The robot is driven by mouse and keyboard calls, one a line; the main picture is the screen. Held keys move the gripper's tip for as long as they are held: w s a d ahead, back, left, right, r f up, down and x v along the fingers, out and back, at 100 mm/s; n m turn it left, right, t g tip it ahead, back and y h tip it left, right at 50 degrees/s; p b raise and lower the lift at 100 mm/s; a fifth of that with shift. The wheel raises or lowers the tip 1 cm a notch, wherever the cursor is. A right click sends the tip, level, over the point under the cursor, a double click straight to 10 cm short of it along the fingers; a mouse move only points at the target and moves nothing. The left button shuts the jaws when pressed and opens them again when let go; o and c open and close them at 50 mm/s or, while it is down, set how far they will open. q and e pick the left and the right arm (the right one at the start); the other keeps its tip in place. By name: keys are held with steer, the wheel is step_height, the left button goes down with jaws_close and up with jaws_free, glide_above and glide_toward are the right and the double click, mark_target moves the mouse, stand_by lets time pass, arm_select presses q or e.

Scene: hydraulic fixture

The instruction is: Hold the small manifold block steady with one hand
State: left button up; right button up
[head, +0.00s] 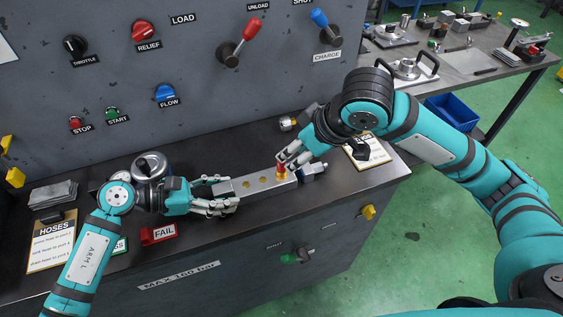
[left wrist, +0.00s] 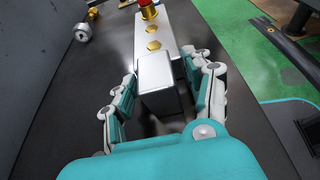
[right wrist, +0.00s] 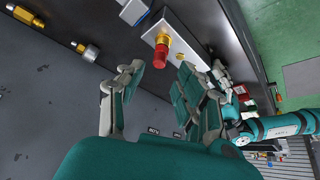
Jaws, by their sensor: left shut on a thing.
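The small manifold block (head: 250,184) is a silver bar lying on the dark bench top, with gold ports along its top. A red-capped brass fitting (head: 282,171) stands at its right end. My left gripper (head: 228,194) is shut on the block's left end. The left wrist view shows fingers on both sides of the block's near end (left wrist: 160,84). My right gripper (head: 288,157) is open near the red cap. In the right wrist view, the red cap (right wrist: 160,58) lies just beyond its parted fingertips; I cannot tell if they touch it.
A brass fitting (head: 288,123) lies behind. A red FAIL block (head: 158,234), a HOSES clipboard (head: 52,240) and a round gauge-like canister (head: 151,167) are at left. A lever panel (head: 200,80) rises behind.

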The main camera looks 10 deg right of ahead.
steer(key=shift+x, duration=3.35)
jaws_close()
